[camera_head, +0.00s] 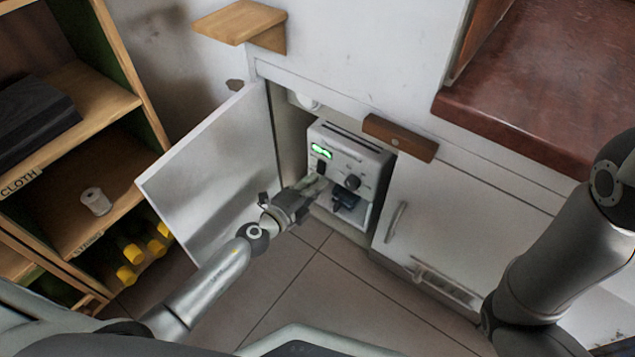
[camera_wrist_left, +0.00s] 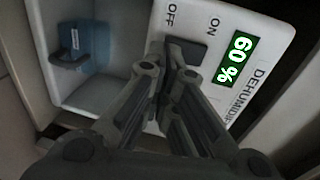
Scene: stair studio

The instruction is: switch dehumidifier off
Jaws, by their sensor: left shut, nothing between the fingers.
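The dehumidifier (camera_head: 345,150) is a white box standing inside an open low cupboard. Its green display (camera_head: 321,151) is lit and reads 60 % in the left wrist view (camera_wrist_left: 236,60). A dark rocker switch (camera_wrist_left: 187,50) sits between the printed words ON and OFF. Its tilt is hard to tell. My left gripper (camera_head: 314,184) is shut and empty in front of the panel. In the left wrist view its fingertips (camera_wrist_left: 170,72) are at the lower edge of the switch; whether they touch it I cannot tell. My right gripper is out of view.
The white cupboard door (camera_head: 215,175) stands open left of my left arm. A blue container (camera_wrist_left: 85,55) sits in the dehumidifier's lower recess. A closed cupboard door (camera_head: 440,225) is to the right. A wooden shelf unit (camera_head: 100,110) stands at the left. Tiled floor (camera_head: 300,285) is clear.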

